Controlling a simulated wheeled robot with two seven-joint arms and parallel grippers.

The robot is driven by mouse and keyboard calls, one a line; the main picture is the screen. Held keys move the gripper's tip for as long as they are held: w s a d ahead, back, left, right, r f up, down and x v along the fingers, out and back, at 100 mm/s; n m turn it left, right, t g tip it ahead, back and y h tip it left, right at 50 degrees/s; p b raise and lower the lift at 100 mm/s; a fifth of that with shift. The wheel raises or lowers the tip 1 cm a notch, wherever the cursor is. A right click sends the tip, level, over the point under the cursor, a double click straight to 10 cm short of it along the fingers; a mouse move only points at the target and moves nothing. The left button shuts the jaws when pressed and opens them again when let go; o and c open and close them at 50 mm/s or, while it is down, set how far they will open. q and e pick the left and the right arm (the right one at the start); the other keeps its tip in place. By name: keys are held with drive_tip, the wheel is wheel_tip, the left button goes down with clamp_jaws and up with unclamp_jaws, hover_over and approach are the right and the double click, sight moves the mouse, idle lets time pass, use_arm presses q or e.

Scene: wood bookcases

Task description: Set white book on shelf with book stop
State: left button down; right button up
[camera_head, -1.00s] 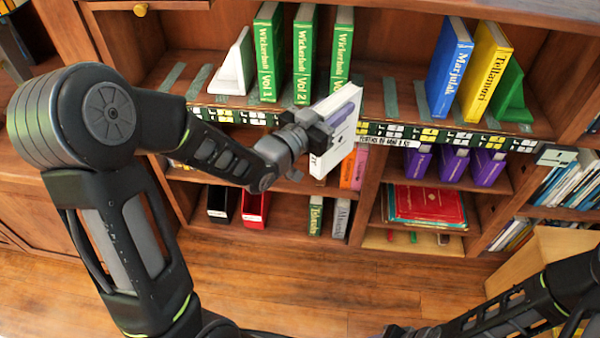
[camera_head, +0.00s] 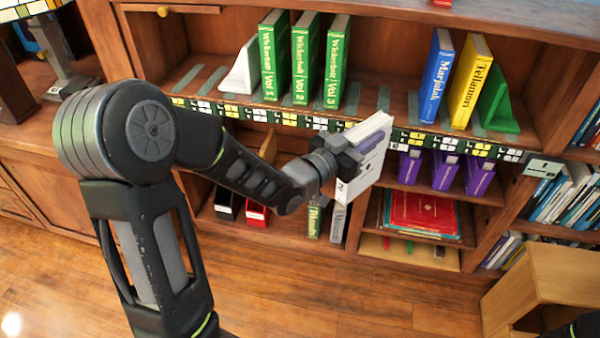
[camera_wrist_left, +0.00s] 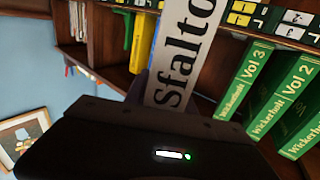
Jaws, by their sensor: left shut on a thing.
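My left gripper (camera_head: 345,160) is shut on a white book (camera_head: 368,150) and holds it upright in front of the bookcase, near the edge of the top shelf. In the left wrist view the book's spine (camera_wrist_left: 183,50) reads "Sfalto". To the right stand a blue book (camera_head: 436,75), a yellow book (camera_head: 468,80) and a green book stop (camera_head: 497,103). My right gripper is not in view.
Between the green volumes and the blue book the top shelf is free, with grey strips (camera_head: 383,98) on it. Purple books (camera_head: 445,170) and a red stack (camera_head: 422,212) fill lower compartments. A wooden stool-like piece (camera_head: 550,285) stands at the lower right.

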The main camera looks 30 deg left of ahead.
use_arm(q)
drive_tip(key=w+a+f+n+y+b, duration=0.3)
drive_tip(key=a+f+n+y+b, duration=0.3)
drive_tip(key=a+f+b, duration=1.6)
drive_tip(key=a+y+b, duration=0.2)
drive_tip(key=y+b, duration=0.2)
drive_tip(key=b, duration=0.2)
drive_tip(key=shift+n+b, duration=0.4)
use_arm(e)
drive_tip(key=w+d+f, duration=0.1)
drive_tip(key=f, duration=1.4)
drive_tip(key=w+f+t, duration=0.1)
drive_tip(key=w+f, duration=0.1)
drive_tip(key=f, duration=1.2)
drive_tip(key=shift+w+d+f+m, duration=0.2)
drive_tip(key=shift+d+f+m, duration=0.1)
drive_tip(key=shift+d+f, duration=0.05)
use_arm(q)
drive_tip(key=shift+w, duration=0.1)
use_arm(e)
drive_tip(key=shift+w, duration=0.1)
